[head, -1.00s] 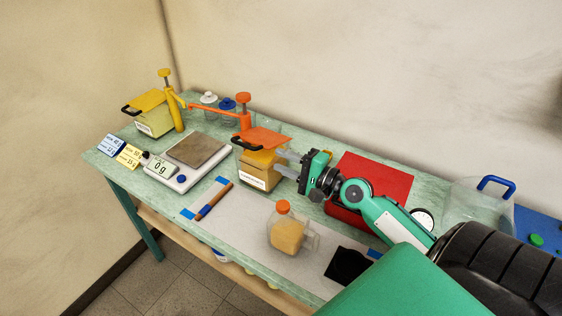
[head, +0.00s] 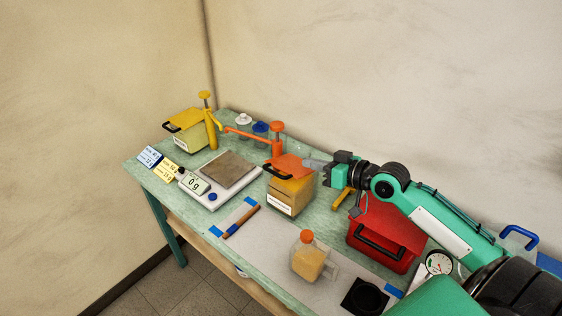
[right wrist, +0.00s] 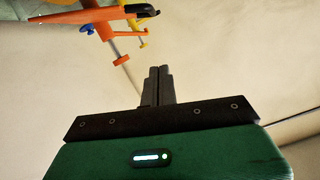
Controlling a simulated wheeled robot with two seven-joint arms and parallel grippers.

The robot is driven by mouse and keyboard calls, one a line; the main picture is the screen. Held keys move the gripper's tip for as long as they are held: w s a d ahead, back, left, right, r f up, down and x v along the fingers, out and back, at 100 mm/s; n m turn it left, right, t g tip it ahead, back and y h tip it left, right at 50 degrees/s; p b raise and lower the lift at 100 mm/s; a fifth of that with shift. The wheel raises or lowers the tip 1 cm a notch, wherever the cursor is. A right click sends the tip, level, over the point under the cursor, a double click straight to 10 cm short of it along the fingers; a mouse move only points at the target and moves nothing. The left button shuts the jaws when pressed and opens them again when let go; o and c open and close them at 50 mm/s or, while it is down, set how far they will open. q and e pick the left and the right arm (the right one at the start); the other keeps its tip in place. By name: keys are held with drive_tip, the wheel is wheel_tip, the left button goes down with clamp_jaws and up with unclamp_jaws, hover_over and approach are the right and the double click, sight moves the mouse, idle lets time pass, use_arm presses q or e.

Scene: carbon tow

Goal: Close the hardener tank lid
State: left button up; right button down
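The tank with the orange lid (head: 290,167) stands near the middle of the table; its amber body (head: 288,196) has a white label too small to read. The lid lies tilted over the top with a black handle at its left; I cannot tell whether it is fully seated. The lid also shows nearly edge-on at the top of the right wrist view (right wrist: 85,16). My right gripper (head: 312,164) is at lid height, just right of the lid. Its fingers (right wrist: 158,72) are together with nothing between them. My left gripper is out of view.
An orange pump (head: 277,140) stands behind the tank. A yellow-lidded tank (head: 183,137) and scale (head: 225,172) are to the left. A red box (head: 385,240) is below my right arm. A jug with an orange cap (head: 308,258) stands at the front.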

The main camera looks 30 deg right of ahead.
drive_tip(key=p, duration=0.5)
hover_over(278, 176)
drive_tip(key=w+d, duration=0.1)
drive_tip(key=d, duration=0.1)
drive_tip(key=f, duration=0.2)
drive_tip(key=shift+n, duration=0.4)
drive_tip(key=f, duration=0.2)
drive_tip(key=a+f, duration=0.1)
drive_tip(key=f, duration=0.1)
drive_tip(key=shift+s, duration=0.35)
drive_tip(key=shift+s+a+f+b, duration=0.1)
drive_tip(key=shift+a+f+b, duration=0.2)
drive_tip(key=shift+f, duration=0.3)
drive_tip(key=shift+s+a+f+b, duration=0.1)
drive_tip(key=shift+a+f+b, duration=0.15)
drive_tip(key=shift+f, duration=0.3)
